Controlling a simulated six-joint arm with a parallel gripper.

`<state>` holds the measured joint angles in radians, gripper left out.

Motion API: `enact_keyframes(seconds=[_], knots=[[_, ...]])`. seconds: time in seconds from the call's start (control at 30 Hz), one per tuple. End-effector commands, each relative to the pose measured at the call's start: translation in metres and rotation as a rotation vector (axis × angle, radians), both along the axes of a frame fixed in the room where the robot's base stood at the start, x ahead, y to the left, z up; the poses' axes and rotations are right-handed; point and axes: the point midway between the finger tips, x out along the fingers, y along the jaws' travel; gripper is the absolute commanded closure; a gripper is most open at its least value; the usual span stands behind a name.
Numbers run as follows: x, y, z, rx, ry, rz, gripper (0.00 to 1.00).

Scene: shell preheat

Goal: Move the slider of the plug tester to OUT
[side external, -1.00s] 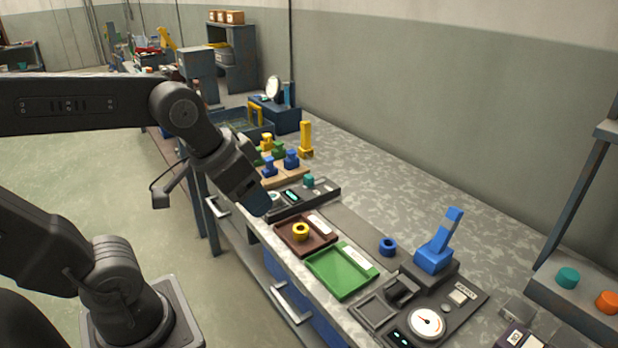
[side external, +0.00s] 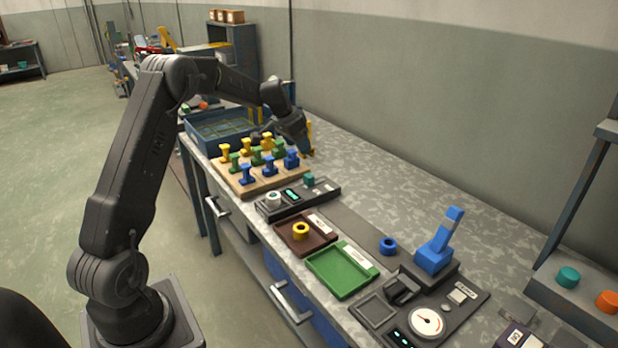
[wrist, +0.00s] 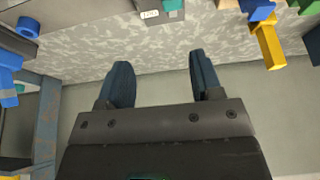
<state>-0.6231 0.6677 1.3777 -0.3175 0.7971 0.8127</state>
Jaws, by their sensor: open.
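A dark panel (side external: 272,208) that looks like the plug tester lies by the counter's front edge. It has a pale round socket (side external: 273,198), a lit green display (side external: 292,195) and a teal knob (side external: 309,180), possibly its slider. Any OUT marking is too small to read. The wrist view shows a teal part (wrist: 170,5) beside a white label at its top edge.
A wooden board (side external: 240,186) holds several yellow, green and blue plugs beside the panel. Nearer are a brown tray (side external: 290,236), a green tray (side external: 335,275), a blue ring (side external: 388,246) and a gauge unit (side external: 470,308) with a blue lever (side external: 436,252).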

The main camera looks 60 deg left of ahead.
Motion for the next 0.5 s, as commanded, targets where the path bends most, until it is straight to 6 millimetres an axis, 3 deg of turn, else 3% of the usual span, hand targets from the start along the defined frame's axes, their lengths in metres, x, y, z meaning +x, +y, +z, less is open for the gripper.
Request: enact_keyframes(seconds=[0.13,0.33,0.5], knots=[[0.003,0.02,-0.019,-0.001,0.001,0.002,0.4],[0.01,0.022,-0.036,-0.001,0.002,0.001,0.4],[0.022,0.021,-0.066,-0.002,0.003,0.0,0.4]])
